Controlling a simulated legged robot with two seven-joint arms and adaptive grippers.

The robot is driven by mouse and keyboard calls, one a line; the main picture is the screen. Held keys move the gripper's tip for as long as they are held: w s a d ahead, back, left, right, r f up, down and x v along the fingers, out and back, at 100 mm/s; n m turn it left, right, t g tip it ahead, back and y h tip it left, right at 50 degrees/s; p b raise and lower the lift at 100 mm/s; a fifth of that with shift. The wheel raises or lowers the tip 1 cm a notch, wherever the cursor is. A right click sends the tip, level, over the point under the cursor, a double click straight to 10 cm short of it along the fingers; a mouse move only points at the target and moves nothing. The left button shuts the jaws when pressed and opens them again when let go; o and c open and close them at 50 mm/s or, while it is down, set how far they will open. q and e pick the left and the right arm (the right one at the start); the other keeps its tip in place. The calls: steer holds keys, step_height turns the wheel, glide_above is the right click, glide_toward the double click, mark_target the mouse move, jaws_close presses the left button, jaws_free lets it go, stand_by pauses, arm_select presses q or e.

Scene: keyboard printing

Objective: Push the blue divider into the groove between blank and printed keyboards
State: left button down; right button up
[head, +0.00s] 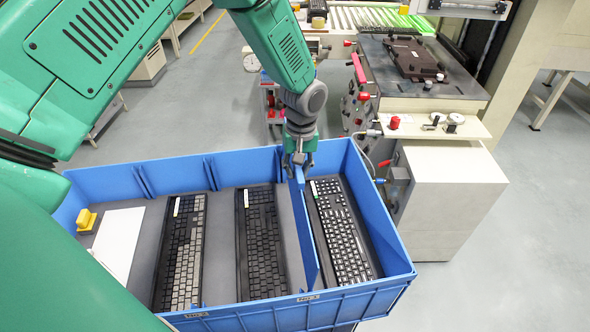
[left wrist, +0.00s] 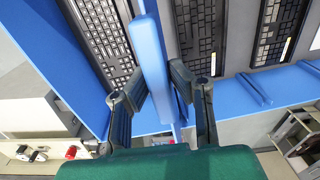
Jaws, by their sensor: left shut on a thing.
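The blue divider (head: 306,230) stands on edge in the blue bin, between the middle dark keyboard (head: 262,240) and the right keyboard (head: 340,230), whose keys show white marks. My left gripper (head: 299,161) is at the divider's far end, near the bin's back wall. In the left wrist view, the fingers of my left gripper (left wrist: 158,85) lie on both sides of the blue divider (left wrist: 150,62), shut on it. The divider's bottom edge and the groove under it are hidden. My right gripper is not in view.
The blue bin (head: 285,312) also holds a grey-keyed keyboard (head: 182,250), a white panel (head: 119,240) and a yellow block (head: 86,219). Blue ribs (head: 211,172) line its back wall. A machine with a white cabinet (head: 450,195) stands close behind and right of the bin.

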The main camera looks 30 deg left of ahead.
arm_select(q)
steer(key=shift+s+a+f, duration=0.15)
steer(key=shift+s+a, duration=0.05)
steer(key=shift+a, duration=0.3)
steer(key=shift+s+a+f+t+h, duration=0.2)
steer(key=shift+s+f+t+h, duration=0.1)
steer(key=shift+f+h, duration=0.2)
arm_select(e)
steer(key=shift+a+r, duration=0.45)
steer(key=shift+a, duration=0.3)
arm_select(q)
steer(key=shift+d, duration=0.25)
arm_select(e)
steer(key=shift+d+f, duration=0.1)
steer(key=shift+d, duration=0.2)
arm_select(q)
steer(key=shift+a+p, duration=0.4)
steer(key=shift+a, duration=0.25)
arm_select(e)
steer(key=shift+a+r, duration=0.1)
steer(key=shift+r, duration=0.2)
